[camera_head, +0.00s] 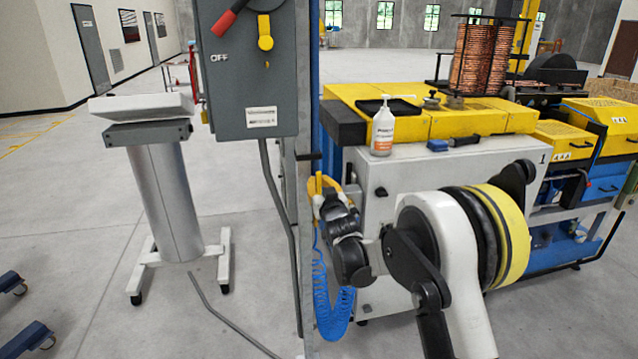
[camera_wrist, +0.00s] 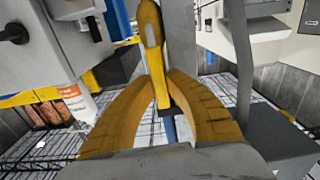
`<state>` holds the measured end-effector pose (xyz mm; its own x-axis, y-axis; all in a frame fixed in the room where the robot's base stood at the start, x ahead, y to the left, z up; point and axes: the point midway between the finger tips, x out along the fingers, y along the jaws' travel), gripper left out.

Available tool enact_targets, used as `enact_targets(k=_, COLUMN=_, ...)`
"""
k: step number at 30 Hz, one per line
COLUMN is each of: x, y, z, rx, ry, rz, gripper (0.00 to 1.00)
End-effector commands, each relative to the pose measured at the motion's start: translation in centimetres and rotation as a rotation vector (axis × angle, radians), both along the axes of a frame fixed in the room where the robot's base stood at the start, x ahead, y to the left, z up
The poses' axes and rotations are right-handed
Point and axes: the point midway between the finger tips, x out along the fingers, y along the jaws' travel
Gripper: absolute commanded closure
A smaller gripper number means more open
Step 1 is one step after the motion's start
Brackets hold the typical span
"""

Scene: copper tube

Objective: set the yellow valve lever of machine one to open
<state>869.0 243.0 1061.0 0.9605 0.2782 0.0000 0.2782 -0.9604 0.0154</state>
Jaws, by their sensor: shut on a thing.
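The yellow valve lever (camera_head: 318,183) is at the cabinet's left side, mostly hidden by my gripper (camera_head: 325,200). In the wrist view the yellow lever (camera_wrist: 152,40) runs down from the top edge to between the two orange-brown fingers of my gripper (camera_wrist: 168,85). The fingers are closed in on its lower part. In the head view the lever looks roughly upright; its exact setting cannot be told.
A grey switch box (camera_head: 250,75) with a red handle and "OFF" stands left of the lever, close to my gripper. A coiled blue hose (camera_head: 335,310) hangs below. A white bottle (camera_head: 383,130) stands on the machine. A grey pedestal (camera_head: 165,190) is farther left, with open floor around it.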

Motion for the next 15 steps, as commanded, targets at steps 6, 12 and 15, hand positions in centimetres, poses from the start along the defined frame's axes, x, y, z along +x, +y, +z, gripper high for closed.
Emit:
enact_targets(k=6, x=-0.04, y=0.05, z=-0.07, rx=0.000, ry=0.001, rz=0.001, gripper=0.62)
enact_targets(k=12, x=-0.02, y=0.04, z=-0.04, rx=0.000, ry=0.001, rz=0.000, gripper=0.62)
enact_targets(k=15, x=-0.21, y=-0.04, z=-0.03, rx=0.000, ry=0.001, rz=0.000, gripper=0.62)
